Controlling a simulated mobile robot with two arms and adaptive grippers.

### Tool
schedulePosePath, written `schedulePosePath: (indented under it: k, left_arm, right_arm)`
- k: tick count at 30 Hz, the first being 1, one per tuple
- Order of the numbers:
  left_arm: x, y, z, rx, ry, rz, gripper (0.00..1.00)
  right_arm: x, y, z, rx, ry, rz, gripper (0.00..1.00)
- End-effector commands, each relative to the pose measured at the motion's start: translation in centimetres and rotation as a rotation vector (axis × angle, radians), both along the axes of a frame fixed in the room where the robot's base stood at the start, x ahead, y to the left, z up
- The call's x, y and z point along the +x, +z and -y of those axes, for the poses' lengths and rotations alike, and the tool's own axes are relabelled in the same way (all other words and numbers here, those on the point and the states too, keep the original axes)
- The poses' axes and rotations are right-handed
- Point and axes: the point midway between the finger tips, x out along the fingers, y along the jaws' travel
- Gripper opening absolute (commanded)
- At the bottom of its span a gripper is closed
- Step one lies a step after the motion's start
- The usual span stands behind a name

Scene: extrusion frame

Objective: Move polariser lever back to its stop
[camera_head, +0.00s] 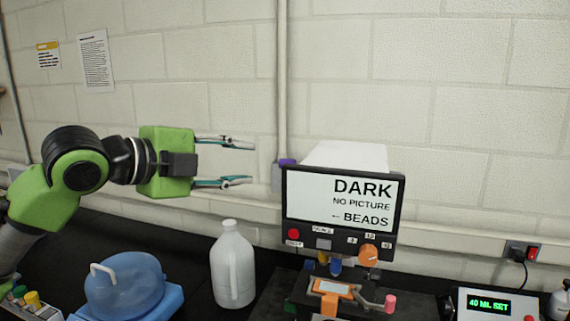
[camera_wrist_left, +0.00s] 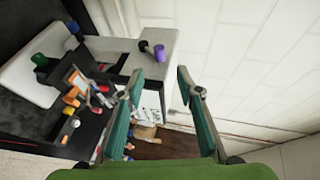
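The microscope-like device (camera_head: 345,180) stands against the wall, its screen reading "DARK", "NO PICTURE" and "BEADS". A purple knob (camera_head: 287,162) sits at its upper left side; it also shows in the left wrist view (camera_wrist_left: 159,53). A short arm with a pink knob (camera_head: 390,302) sticks out at the lower right of its stage. I cannot tell for sure which part is the polariser lever. My left gripper (camera_head: 248,163) is open and empty, pointing right, left of the purple knob and apart from it. My right gripper is not in view.
A white jug (camera_head: 232,265) stands left of the device, below my left gripper. A blue round container (camera_head: 125,287) stands further left. A unit reading "40 ML SET" (camera_head: 488,303) is at the right. The wall (camera_head: 450,100) is close behind.

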Motion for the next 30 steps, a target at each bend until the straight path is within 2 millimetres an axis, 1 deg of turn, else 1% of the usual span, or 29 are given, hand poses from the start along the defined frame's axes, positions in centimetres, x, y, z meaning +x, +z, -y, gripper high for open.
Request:
schedulePosePath:
  k: [5,12,18,23,30]
  left_arm:
    - [1.9,-0.5,1.9,-0.001,-0.003,-0.007,0.33]
    - [5.7,-1.6,5.3,-0.002,-0.002,-0.008,0.33]
    - [8.3,-2.6,7.4,-0.002,0.0,-0.007,0.33]
    - [9.4,-3.1,8.3,-0.001,0.001,-0.005,0.33]
    - [9.7,-3.4,8.6,0.0,0.0,-0.003,0.33]
  right_arm:
    - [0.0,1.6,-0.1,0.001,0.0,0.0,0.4]
    - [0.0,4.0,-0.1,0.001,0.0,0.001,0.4]
    - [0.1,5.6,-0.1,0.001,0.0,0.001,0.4]
    - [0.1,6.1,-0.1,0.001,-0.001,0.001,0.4]
    - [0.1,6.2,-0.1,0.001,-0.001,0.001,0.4]
